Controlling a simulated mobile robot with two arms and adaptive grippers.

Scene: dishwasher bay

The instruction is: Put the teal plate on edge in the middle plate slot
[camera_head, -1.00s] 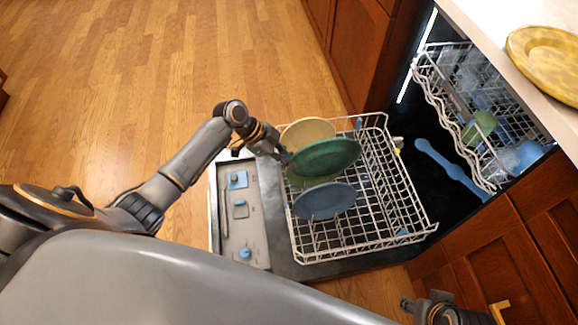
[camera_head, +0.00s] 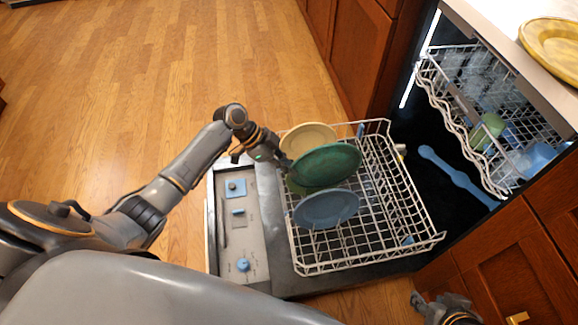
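The teal plate (camera_head: 326,165) is tilted over the lower dish rack (camera_head: 385,238), between a yellow plate and a blue plate. My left gripper (camera_head: 285,161) is at its left edge and looks shut on it, though the fingertips are small and partly hidden. The plate's lower edge and the middle slot under it are hidden, so I cannot tell whether it touches the rack. My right gripper (camera_head: 420,299) is low at the right, away from the rack; its fingers are unclear.
A yellow plate (camera_head: 307,135) stands behind the teal plate, and a blue plate (camera_head: 327,208) in front. A green plate (camera_head: 297,187) is mostly covered beneath. The upper rack (camera_head: 458,100) holds cups. A yellow plate (camera_head: 553,48) lies on the counter. The lower rack's right side is empty.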

